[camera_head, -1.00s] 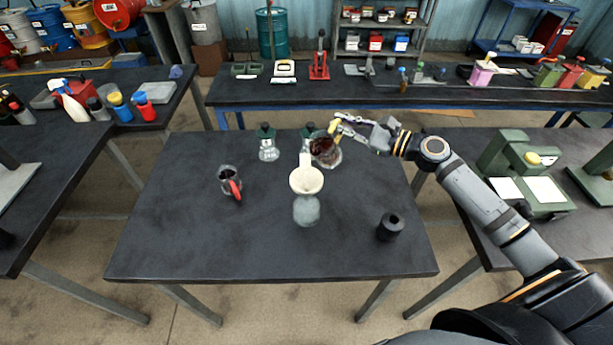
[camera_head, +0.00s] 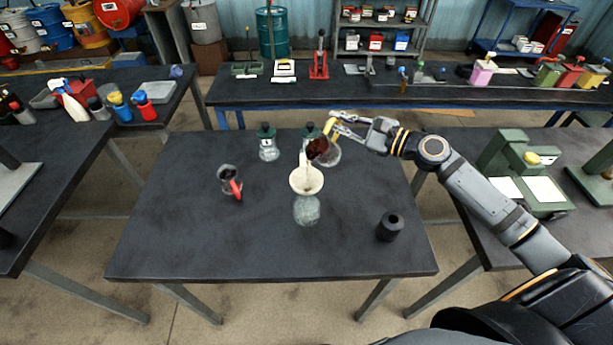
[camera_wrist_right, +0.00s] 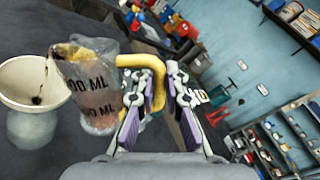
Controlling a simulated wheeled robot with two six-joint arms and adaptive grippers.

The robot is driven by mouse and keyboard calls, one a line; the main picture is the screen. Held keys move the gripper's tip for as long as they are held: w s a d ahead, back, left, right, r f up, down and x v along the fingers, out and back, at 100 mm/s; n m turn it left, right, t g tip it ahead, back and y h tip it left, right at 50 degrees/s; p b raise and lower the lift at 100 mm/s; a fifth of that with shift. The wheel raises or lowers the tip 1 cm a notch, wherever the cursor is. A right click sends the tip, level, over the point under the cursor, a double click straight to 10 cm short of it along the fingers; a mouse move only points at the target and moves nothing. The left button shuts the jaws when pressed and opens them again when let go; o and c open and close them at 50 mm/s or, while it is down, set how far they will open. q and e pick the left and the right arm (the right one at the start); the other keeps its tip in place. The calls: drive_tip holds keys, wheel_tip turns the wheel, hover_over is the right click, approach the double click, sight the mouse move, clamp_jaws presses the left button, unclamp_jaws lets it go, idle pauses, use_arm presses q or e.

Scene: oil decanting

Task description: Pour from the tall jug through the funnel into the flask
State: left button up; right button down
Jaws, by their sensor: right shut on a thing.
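My right gripper (camera_head: 338,124) is shut on the yellow handle of the clear tall jug (camera_head: 322,150). The jug holds dark reddish liquid and is tilted left, its lip over the pale funnel (camera_head: 306,181). In the right wrist view, the gripper (camera_wrist_right: 163,82) grips the handle, and the jug (camera_wrist_right: 92,85) shows volume markings. A thin dark stream runs from its lip into the funnel (camera_wrist_right: 22,82). The funnel sits upright in the mouth of the clear flask (camera_head: 307,211). The liquid level in the flask is too unclear to tell. My left gripper is not in view.
A smaller jug with a red handle (camera_head: 230,181) stands at left on the dark table (camera_head: 190,240). Two dark-capped bottles (camera_head: 268,143) stand behind, one partly hidden by the jug. A black cylinder (camera_head: 390,227) stands at right. The table front is clear.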

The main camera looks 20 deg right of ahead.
drive_tip(key=shift+s+a+r+n, duration=0.4)
drive_tip(key=shift+a+r+n, duration=0.15)
drive_tip(key=shift+r+n, duration=0.2)
idle(0.9)
drive_tip(key=shift+s+a+n+b, duration=0.1)
drive_tip(key=shift+a+n+b, duration=0.05)
drive_tip(key=shift+n+b, duration=0.6)
idle(1.1)
drive_tip(key=shift+s+a+f+n+h+b, duration=0.15)
drive_tip(key=shift+s+a+n+h+b, duration=0.2)
drive_tip(key=shift+n, duration=0.35)
idle(2.0)
drive_tip(key=shift+w, duration=0.1)
drive_tip(key=shift+w+d+r+m+p, duration=0.35)
drive_tip(key=shift+d+r+m+p, duration=0.25)
drive_tip(key=shift+m+p, duration=0.35)
drive_tip(key=shift+w+d+f+m+p, duration=0.15)
drive_tip(key=shift+w+d+f+m, duration=0.2)
drive_tip(key=shift+m, duration=0.3)
drive_tip(key=shift+w+d+f+m+p, duration=0.15)
drive_tip(key=shift+d+f+m, duration=0.15)
drive_tip(key=shift+f+m, duration=0.25)
drive_tip(key=shift+w+d+f, duration=0.1)
drive_tip(key=shift+d+f, duration=0.1)
drive_tip(key=shift+f, duration=0.1)
drive_tip(key=shift+a+r, duration=0.1)
